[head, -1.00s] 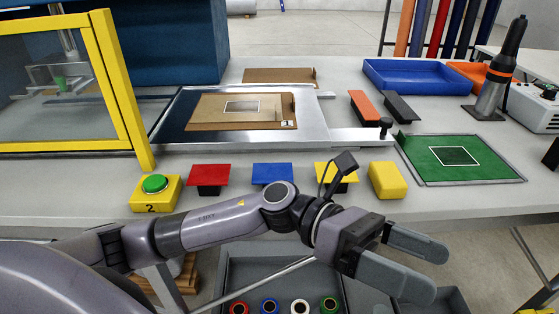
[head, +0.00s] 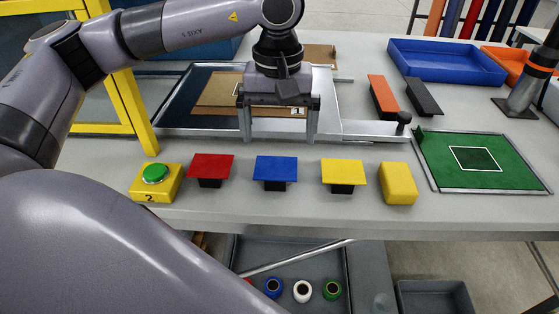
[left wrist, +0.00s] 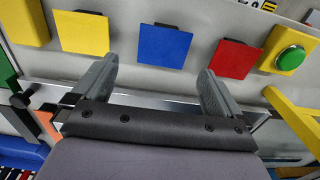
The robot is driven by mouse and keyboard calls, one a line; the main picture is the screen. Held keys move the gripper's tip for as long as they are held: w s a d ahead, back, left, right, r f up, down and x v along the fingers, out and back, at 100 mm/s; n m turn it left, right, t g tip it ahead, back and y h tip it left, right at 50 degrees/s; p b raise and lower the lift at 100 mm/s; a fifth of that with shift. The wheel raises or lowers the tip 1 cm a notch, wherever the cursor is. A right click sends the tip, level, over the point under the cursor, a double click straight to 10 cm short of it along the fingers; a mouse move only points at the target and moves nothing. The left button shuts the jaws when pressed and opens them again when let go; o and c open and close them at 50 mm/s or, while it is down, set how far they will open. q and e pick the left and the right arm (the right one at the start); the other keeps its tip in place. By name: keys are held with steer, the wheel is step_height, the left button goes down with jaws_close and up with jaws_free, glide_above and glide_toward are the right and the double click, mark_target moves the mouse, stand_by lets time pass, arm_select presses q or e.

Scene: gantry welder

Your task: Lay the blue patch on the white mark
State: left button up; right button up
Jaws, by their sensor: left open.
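The blue patch (head: 276,169) lies flat on a small black stand at the bench's front, between a red and a yellow patch. It also shows in the left wrist view (left wrist: 165,46), ahead of my fingers. My left gripper (head: 279,138) is open and empty, fingers pointing down, just behind and above the blue patch without touching it. Its fingertips also show in the left wrist view (left wrist: 158,70). A brown sheet (head: 212,95) on the metal tray carries a white-outlined mark, now mostly hidden behind my gripper. Another white outline (head: 476,159) is on the green mat. My right gripper is out of view.
The red patch (head: 210,167), yellow patch (head: 343,175), yellow block (head: 397,184) and green button (head: 155,173) line the front edge. A black knob (head: 403,120) stands on the tray's bar. A blue bin (head: 445,62) and yellow frame (head: 125,100) flank the back.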

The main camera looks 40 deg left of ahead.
mark_target(276, 168)
arm_select(q)
steer(key=f, duration=0.4)
steer(key=f+p, duration=0.1)
steer(key=f, duration=0.1)
steer(key=shift+a, duration=0.35)
steer(key=shift+f, duration=0.4)
steer(key=shift+f+b, duration=0.25)
steer(key=shift+b, duration=0.1)
steer(key=c, duration=0.9)
steer(key=shift+r, duration=0.1)
